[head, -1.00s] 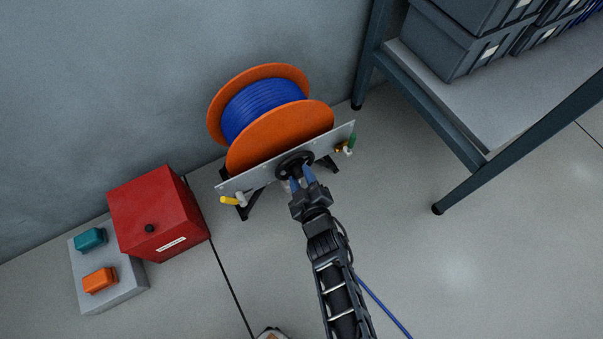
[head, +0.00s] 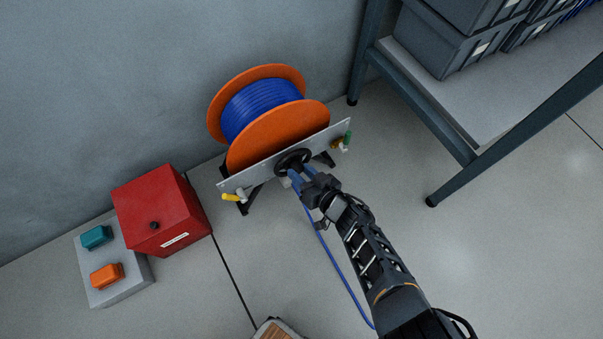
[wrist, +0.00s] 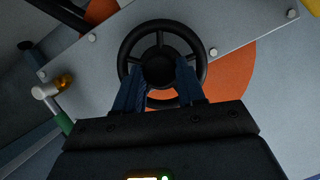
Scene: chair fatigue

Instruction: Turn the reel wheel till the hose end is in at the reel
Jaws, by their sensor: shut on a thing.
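The hose reel has orange flanges (head: 277,134) and a blue hose (head: 262,107) wound on its drum. A black reel wheel (head: 293,161) sits at the middle of a grey metal plate on the reel's front. My gripper (head: 295,176) is at the wheel. In the wrist view my gripper's blue fingers (wrist: 160,84) are shut on the hub of the wheel (wrist: 161,27), one finger at each side. A blue hose length (head: 335,262) runs from below the plate down the floor, and passes behind my arm. The hose's free end is not in view.
A yellow-handled valve (head: 231,198) and a green-handled valve (head: 344,142) stick out at the plate's ends. A red box (head: 163,212) stands at the left beside a grey block with teal and orange pieces. A shelf (head: 440,85) with dark bins stands at the right.

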